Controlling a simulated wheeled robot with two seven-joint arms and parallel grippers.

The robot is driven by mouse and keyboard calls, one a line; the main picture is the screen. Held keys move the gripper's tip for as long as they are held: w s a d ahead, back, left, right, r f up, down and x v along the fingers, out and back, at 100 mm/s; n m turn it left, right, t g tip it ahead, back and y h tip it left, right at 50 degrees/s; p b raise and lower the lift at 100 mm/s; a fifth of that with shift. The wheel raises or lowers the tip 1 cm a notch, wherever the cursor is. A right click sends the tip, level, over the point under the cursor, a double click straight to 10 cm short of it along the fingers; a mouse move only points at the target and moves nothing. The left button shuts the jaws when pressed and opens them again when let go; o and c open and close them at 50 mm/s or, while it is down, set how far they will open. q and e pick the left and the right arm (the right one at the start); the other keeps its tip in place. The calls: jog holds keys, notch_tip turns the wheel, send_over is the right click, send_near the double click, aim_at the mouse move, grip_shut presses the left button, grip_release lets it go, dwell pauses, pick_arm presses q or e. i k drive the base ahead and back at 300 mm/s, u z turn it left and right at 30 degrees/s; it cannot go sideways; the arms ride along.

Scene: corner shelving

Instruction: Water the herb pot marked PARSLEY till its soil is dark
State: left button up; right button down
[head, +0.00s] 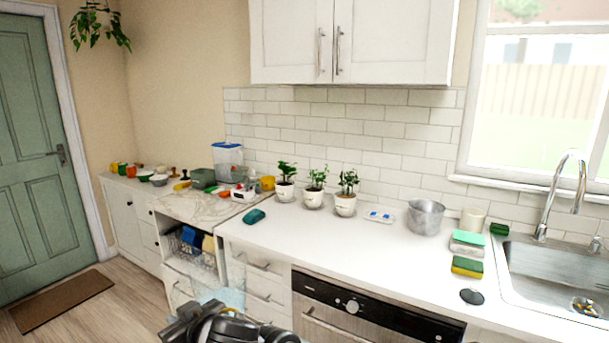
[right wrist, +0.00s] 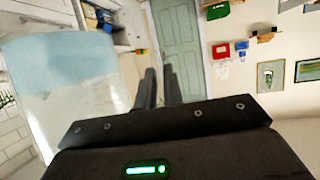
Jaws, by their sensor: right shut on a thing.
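Three white herb pots stand in a row on the counter by the tiled wall in the head view: a left pot (head: 284,193), a middle pot (head: 313,200) and a right pot (head: 345,206). Each holds a green plant. Their markings are too small to read, so I cannot tell which is PARSLEY, and their soil is not clear. My right gripper (head: 205,316) is low in front of the drawers, apart from the pots. It is shut on a pale blue translucent vessel (head: 232,297), which fills the left of the right wrist view (right wrist: 70,85). My left gripper is not in view.
A teal item (head: 254,216) lies on the counter before the pots. A small blue-and-white dish (head: 379,216) and metal pot (head: 425,217) stand to their right. Sponges (head: 467,266) lie near the sink (head: 560,285). The counter's front middle is clear.

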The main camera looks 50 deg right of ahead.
aim_at(345, 200)
jog(key=z, duration=0.2)
jog(key=i, duration=1.2)
jog(key=z, duration=1.1)
jog(key=i, duration=0.65)
jog(key=z, duration=0.55)
